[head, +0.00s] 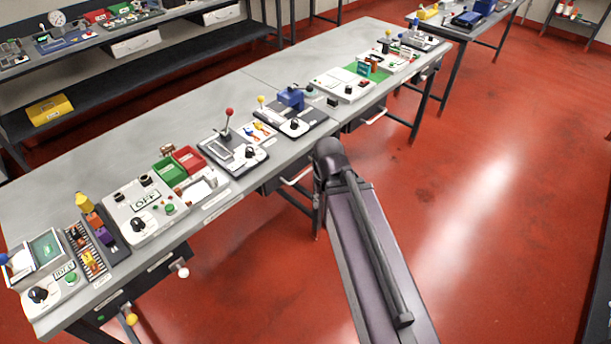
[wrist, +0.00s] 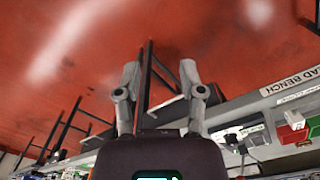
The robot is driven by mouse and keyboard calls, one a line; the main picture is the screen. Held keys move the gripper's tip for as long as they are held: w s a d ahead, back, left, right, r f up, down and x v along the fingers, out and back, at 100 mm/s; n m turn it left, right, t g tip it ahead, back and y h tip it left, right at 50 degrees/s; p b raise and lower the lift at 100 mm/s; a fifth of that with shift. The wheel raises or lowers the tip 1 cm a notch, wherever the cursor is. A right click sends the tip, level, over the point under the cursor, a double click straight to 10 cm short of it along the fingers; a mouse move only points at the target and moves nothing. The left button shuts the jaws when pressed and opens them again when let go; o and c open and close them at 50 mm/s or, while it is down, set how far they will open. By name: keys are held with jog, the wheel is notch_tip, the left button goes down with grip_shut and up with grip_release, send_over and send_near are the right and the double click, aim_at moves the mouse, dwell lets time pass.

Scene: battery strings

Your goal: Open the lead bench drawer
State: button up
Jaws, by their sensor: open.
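In the head view, a dark drawer (head: 271,186) with a pale bar handle (head: 299,177) hangs under the front edge of the long grey bench (head: 255,95). It looks shut, and my arm partly covers its right side. In the wrist view, a white label reading LEAD BENCH (wrist: 292,82) runs along the bench edge at the right. My gripper (wrist: 159,75) is open and empty, its two grey fingers apart. A dark panel with a pale edge (wrist: 165,104) shows between and beyond the fingers; I cannot tell whether it is the drawer. The gripper is hidden in the head view.
Another bar handle (head: 376,118) sits under the bench farther right. A red bin (head: 190,158), a green bin (head: 169,170), a lever unit (head: 233,147) and several panels stand on the bench top. Dark bench legs (head: 418,117) reach the floor. The red floor (head: 480,190) at right is clear.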

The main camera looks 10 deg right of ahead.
jog(key=shift+d+f, duration=0.1)
jog(key=shift+f, duration=0.05)
jog(key=m+t+y+b, duration=0.5)
jog(key=t+y+b, duration=0.9)
jog(key=b, duration=3)
send_near(304, 173)
jog(key=d+f+g+y, duration=0.2)
jog(key=d+g+y, duration=0.1)
jog(key=d, duration=0.2)
jog(key=shift+a+r, duration=0.25)
jog(key=shift+w+a+p, duration=0.1)
jog(key=shift+p, duration=0.2)
jog(key=p+x, duration=0.2)
jog(key=x, duration=1.1)
jog(key=shift+a, duration=0.4)
